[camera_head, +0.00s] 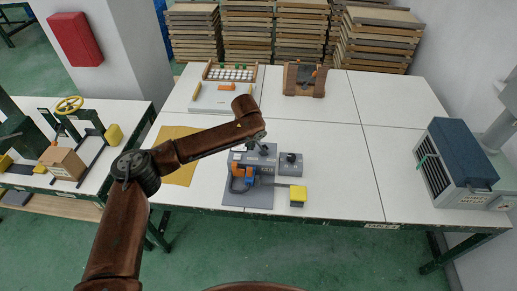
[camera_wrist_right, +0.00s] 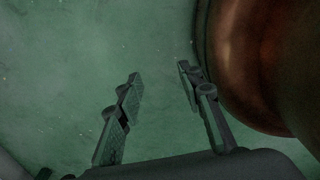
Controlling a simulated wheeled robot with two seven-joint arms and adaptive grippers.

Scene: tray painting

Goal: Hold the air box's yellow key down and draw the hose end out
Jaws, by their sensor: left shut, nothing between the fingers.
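The air box (camera_head: 262,158) is a grey unit at the front middle of the white table, standing on a grey plate. A yellow key (camera_head: 298,193) sticks out at its right front. My right gripper (camera_wrist_right: 160,74) is open and empty above the green floor.
A small dark box with a knob (camera_head: 291,162) stands right of the air box. A yellow mat (camera_head: 182,150) lies to the left, partly under my left arm. A blue-topped machine (camera_head: 455,160) stands at the right. The table between is clear.

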